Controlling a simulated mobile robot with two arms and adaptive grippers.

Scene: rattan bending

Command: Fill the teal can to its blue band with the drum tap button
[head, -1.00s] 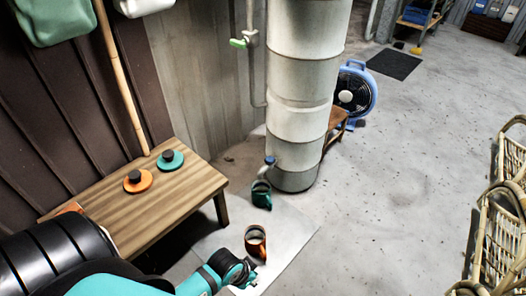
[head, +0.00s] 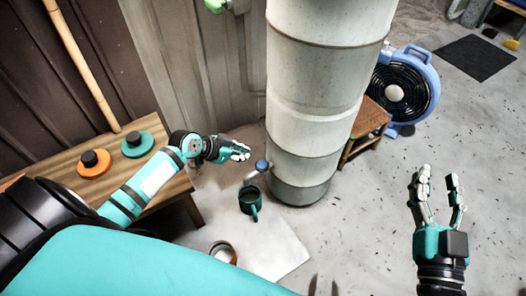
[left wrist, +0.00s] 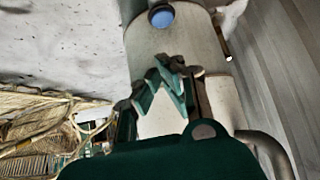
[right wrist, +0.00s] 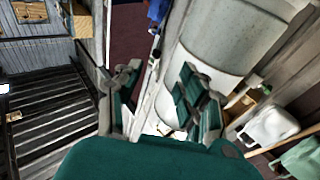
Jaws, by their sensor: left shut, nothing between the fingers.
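The teal can (head: 249,203) stands upright on a pale floor sheet, just under the tap of the tall grey drum (head: 310,90). The blue tap button (head: 261,165) is above the can and also shows in the left wrist view (left wrist: 161,16). My left gripper (head: 243,151) is shut and empty, up and left of the button and apart from it; it shows in the left wrist view (left wrist: 167,78). My right gripper (head: 440,180) is open and empty, over the floor to the right. The blue band and the water level cannot be made out.
An orange-brown can (head: 222,251) stands on the pale sheet (head: 270,245), partly cut off by my arm. A wooden bench (head: 180,195) holds an orange disc (head: 94,164) and a teal disc (head: 137,145). A blue fan (head: 405,90) and stool (head: 367,122) stand behind the drum.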

